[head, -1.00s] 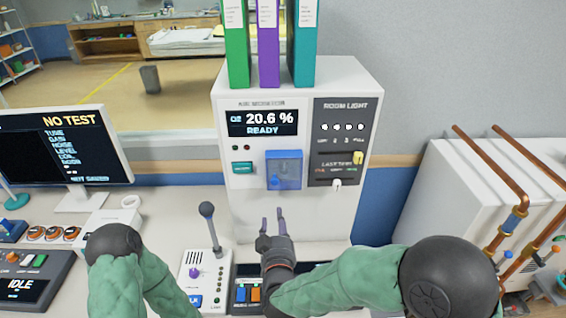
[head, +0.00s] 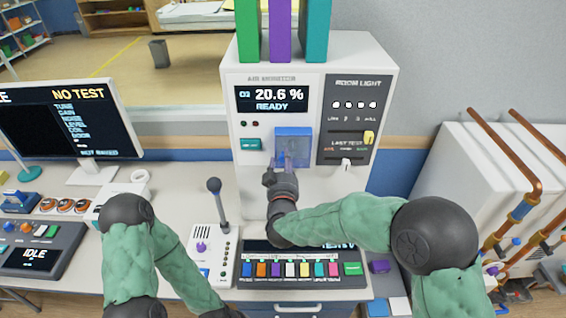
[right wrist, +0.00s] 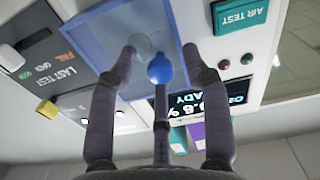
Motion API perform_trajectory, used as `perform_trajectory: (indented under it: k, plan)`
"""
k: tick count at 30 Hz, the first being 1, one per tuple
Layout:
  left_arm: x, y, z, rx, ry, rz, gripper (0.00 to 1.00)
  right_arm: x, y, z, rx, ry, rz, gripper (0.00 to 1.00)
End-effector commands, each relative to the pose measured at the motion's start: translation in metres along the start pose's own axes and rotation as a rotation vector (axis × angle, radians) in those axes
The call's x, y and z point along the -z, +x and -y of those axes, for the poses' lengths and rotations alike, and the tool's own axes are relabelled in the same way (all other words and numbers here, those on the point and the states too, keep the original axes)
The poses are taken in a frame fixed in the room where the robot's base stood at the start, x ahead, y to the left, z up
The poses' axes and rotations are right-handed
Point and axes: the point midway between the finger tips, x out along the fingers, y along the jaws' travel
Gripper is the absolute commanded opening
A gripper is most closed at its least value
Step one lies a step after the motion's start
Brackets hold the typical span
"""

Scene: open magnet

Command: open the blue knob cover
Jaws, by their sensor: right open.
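The blue knob cover (head: 293,133) is a see-through blue square on the front of the white air monitor. Its upper part looks more solid than its lower part in the head view. My right gripper (head: 290,165) is open in front of its lower part. In the right wrist view the cover (right wrist: 120,22) fills the space beyond my open right gripper (right wrist: 160,62). A round blue knob (right wrist: 160,68) shows between the fingers, beside a paler round shape. I cannot tell whether a finger touches the cover. My left gripper's fingers are out of frame.
The air monitor (head: 240,180) carries upright binders (head: 281,30) on top. A teal button (head: 250,144) is left of the cover; the dark room light panel (head: 347,105) is right. A lever (head: 217,200) and a button console (head: 300,280) stand below.

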Motion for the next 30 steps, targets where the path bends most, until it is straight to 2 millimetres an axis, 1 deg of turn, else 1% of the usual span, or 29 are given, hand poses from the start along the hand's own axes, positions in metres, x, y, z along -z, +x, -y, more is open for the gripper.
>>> perform_trajectory:
  k: [3,10,11,12,14,15,23,30]
  plan:
    - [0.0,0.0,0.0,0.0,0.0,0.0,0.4,-0.001,0.003,0.0,0.0,-0.001,0.001,0.48]
    - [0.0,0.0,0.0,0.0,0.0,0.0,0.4,0.0,0.004,0.0,0.0,-0.001,0.0,0.48]
    - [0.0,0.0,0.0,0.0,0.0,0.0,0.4,0.0,0.004,0.0,0.0,-0.001,0.0,0.4]
    - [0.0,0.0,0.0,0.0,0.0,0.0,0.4,0.0,0.004,0.0,0.0,-0.001,0.0,0.29]
    - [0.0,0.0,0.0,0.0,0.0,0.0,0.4,0.0,0.003,0.0,0.0,-0.001,0.0,0.12]
    - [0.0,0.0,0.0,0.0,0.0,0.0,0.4,0.0,0.003,0.0,0.0,0.0,0.0,0.0]
    - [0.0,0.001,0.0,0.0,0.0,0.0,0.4,-0.001,0.003,0.0,0.004,-0.001,0.0,0.0]
    - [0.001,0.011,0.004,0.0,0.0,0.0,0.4,-0.004,-0.002,-0.005,0.053,-0.001,-0.012,0.0]
